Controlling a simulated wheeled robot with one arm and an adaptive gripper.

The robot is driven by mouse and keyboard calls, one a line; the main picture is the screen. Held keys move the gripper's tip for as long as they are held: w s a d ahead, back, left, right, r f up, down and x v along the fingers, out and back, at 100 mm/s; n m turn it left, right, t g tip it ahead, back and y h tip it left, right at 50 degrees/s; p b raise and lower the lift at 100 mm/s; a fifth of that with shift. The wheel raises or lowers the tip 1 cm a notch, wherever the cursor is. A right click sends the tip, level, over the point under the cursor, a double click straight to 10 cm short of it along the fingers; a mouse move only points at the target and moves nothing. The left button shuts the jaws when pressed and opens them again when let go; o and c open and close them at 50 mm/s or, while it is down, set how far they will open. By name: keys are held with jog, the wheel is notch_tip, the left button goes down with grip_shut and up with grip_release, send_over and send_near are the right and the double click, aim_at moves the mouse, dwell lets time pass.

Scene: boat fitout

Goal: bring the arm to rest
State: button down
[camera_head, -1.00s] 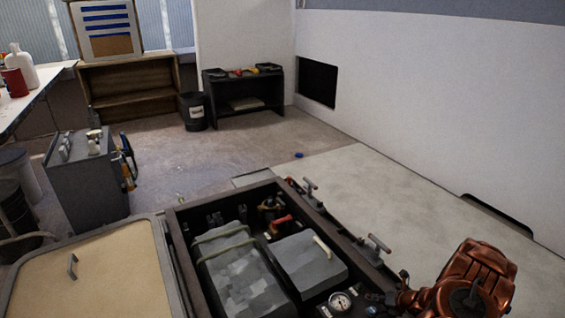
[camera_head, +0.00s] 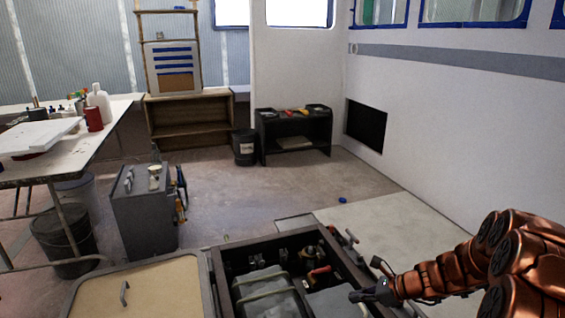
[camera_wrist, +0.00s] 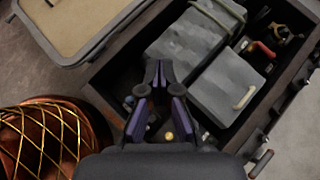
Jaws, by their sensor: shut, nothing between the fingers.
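My copper-coloured arm (camera_head: 450,273) reaches in from the right in the head view. My gripper (camera_head: 362,294) is over the right side of the open hatch box. In the wrist view the dark gripper (camera_wrist: 158,72) points down over the box, with its fingertips close together and nothing between them. Below it lie a grey strapped block (camera_wrist: 190,40) and a grey box with a pale handle (camera_wrist: 222,88). I cannot tell how high the fingertips are above them.
The hatch frame (camera_head: 345,262) has clamps along its right edge. Its beige lid (camera_head: 150,290) lies open on the left. A grey cabinet (camera_head: 143,215) and a cluttered workbench (camera_head: 60,155) stand at left. The pale floor panel (camera_head: 385,228) at right is clear.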

jog(key=s+a+r+n+g+h+p, duration=0.1)
jog(key=s+a+r+n+g+p, duration=0.2)
jog(key=s+r, duration=0.4)
jog(key=s+a+r+n+p, duration=0.4)
jog(key=s+r+n, duration=0.15)
jog(key=r, duration=0.35)
jog(key=s+a+r+n+g+h+p, duration=0.1)
jog(key=s+a+r+n+g+p, duration=0.15)
jog(key=s+r+n+p, duration=0.35)
jog(key=s+d+r+n+h+p, duration=0.3)
jog(key=s+r+n+p, duration=0.1)
jog(key=s+r, duration=0.4)
jog(key=s+d+r+n+h+p, duration=0.3)
jog(key=s+r, duration=0.6)
jog(key=s, duration=0.3)
jog(key=shift+d+r+n+g+h+p, duration=0.3)
jog(key=shift+n+h+p, duration=0.45)
jog(key=shift+p, duration=0.5)
